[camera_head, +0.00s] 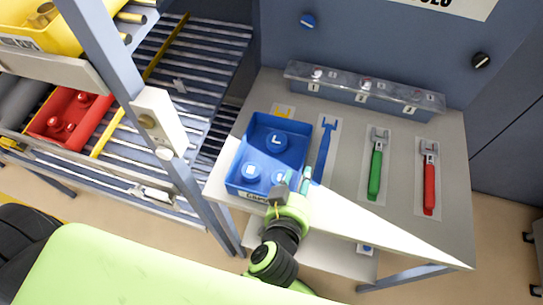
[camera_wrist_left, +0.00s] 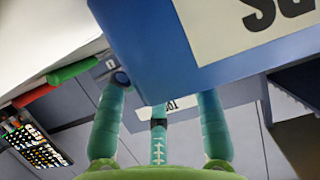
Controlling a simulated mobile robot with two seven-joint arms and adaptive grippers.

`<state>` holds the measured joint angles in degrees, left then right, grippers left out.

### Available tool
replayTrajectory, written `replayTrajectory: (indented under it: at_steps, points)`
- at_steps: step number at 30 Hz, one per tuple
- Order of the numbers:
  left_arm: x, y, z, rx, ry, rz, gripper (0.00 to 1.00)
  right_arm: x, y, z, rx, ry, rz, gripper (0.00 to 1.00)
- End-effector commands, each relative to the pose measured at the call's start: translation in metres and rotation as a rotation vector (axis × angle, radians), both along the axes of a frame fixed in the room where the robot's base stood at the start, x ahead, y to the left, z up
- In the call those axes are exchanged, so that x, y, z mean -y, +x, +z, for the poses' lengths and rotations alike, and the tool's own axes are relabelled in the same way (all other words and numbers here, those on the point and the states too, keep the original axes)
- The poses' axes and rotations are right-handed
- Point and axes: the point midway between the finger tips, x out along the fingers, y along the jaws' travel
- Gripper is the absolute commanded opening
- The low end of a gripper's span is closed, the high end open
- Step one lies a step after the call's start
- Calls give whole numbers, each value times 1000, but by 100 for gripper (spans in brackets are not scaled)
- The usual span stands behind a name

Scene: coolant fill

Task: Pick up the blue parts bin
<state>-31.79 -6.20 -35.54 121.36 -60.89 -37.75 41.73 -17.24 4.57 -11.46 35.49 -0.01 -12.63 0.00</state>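The blue parts bin (camera_head: 236,171) stands at the left of the grey workbench, with several blue parts inside, one marked L (camera_head: 275,140). Its white label is on the front wall. My left gripper (camera_head: 296,180) is at the bin's front right corner, with its teal fingers spread apart. In the left wrist view the bin (camera_wrist_left: 165,50) and its label fill the top, just past the fingertips of the open gripper (camera_wrist_left: 160,95). I cannot tell whether a finger touches the bin. My right gripper is not in view.
Blue (camera_head: 324,150), green (camera_head: 376,165) and red (camera_head: 429,180) wrenches lie on the workbench (camera_head: 345,190) right of the bin. A clear-covered box (camera_head: 365,90) runs along the back. A rack with a red bin (camera_head: 70,122) and a yellow bin (camera_head: 75,30) stands left, its post close to the bench.

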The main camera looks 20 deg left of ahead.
Motion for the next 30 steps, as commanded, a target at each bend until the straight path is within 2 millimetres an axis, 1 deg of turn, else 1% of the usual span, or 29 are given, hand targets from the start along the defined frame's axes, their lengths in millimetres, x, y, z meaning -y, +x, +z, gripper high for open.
replayTrajectory:
  at_steps: [1,4,12,15,26,30]
  points:
    - [1,7,0,2,1,-3,37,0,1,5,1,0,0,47]
    - [1,15,-5,1,1,-1,37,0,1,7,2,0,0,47]
    - [1,17,-8,-1,-1,-1,37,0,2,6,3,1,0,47]
    - [1,17,-8,0,0,-1,0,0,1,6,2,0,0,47]
    - [1,17,-6,1,-1,-2,0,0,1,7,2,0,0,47]
    - [0,20,3,2,0,-2,0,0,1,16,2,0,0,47]
